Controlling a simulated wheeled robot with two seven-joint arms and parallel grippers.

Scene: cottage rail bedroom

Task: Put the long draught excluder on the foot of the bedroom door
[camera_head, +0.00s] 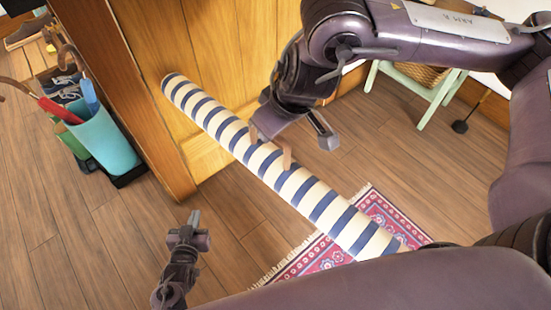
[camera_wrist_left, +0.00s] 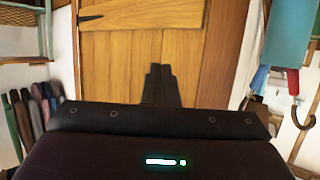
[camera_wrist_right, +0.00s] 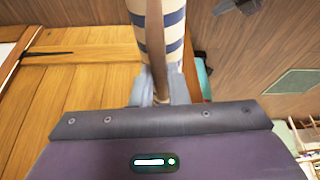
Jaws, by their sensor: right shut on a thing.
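The long draught excluder (camera_head: 238,140), a cream and navy striped roll with a tan handle (camera_head: 288,158), slants across the middle of the head view. My right gripper (camera_wrist_right: 160,92) is shut on the handle; the roll shows beyond it in the right wrist view. The far end of the roll overlaps the wooden bedroom door (camera_head: 220,35) in the picture; whether they touch, I cannot tell. The roll's near end is partly hidden by my arm. My left gripper (camera_head: 193,222) is low at the left, empty, its fingers together, facing the door (camera_wrist_left: 135,50) in its wrist view.
A fringed red rug (camera_head: 325,258) lies under the near end of the roll. A teal umbrella bin (camera_head: 105,140) stands left of the brown door post (camera_head: 125,95). A pale green stand (camera_head: 425,85) is at the upper right. Plank floor is bare at lower left.

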